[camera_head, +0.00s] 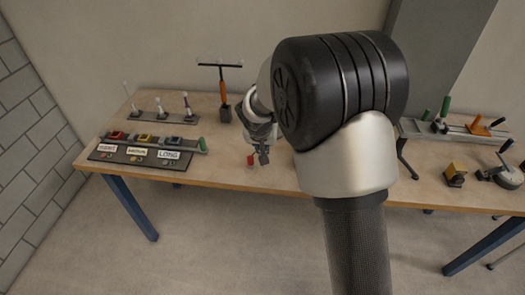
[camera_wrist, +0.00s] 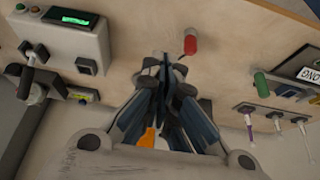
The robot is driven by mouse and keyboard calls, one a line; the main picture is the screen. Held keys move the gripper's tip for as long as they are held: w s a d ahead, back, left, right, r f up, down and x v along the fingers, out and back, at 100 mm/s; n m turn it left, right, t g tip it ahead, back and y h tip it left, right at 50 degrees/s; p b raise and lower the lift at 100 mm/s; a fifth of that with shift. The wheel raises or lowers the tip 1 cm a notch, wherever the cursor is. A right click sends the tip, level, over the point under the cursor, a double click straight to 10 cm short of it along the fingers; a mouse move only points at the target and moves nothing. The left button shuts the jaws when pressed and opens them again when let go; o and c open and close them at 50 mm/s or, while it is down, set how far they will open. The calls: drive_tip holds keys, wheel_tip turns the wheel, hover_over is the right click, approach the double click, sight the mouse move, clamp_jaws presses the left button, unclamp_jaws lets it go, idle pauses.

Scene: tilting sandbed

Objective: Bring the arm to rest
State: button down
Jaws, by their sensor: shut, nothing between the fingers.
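My gripper (camera_head: 262,155) hangs over the front part of the wooden table in the head view, left of my large black arm joint. Its fingers are shut and hold nothing. In the wrist view the closed fingertips of my gripper (camera_wrist: 166,66) point toward the table, with a red knob (camera_wrist: 190,45) just beyond them. That red knob (camera_head: 250,160) also shows beside the fingers in the head view; I cannot tell whether they touch. My arm hides the table's middle.
The table (camera_head: 225,173) bears a labelled board (camera_head: 130,156) and a rack (camera_head: 165,118) at left. A T-shaped tool with an orange handle (camera_head: 223,92) stands behind my gripper.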

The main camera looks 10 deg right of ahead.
drive_tip(key=shift+s+a+f, duration=0.1)
drive_tip(key=shift+s+a, duration=0.1)
drive_tip(key=shift+s, duration=0.5)
drive_tip(key=s+d+r+n, duration=0.1)
drive_tip(key=s+d+r, duration=0.3)
drive_tip(key=s+r, duration=1.1)
drive_tip(key=s+a+r+n+y, duration=0.1)
drive_tip(key=s+n, duration=0.1)
drive_tip(key=s, duration=1.8)
drive_tip(key=shift+n+g+y, duration=0.3)
drive_tip(key=shift+y, duration=0.1)
drive_tip(key=c, duration=2.3)
unclamp_jaws()
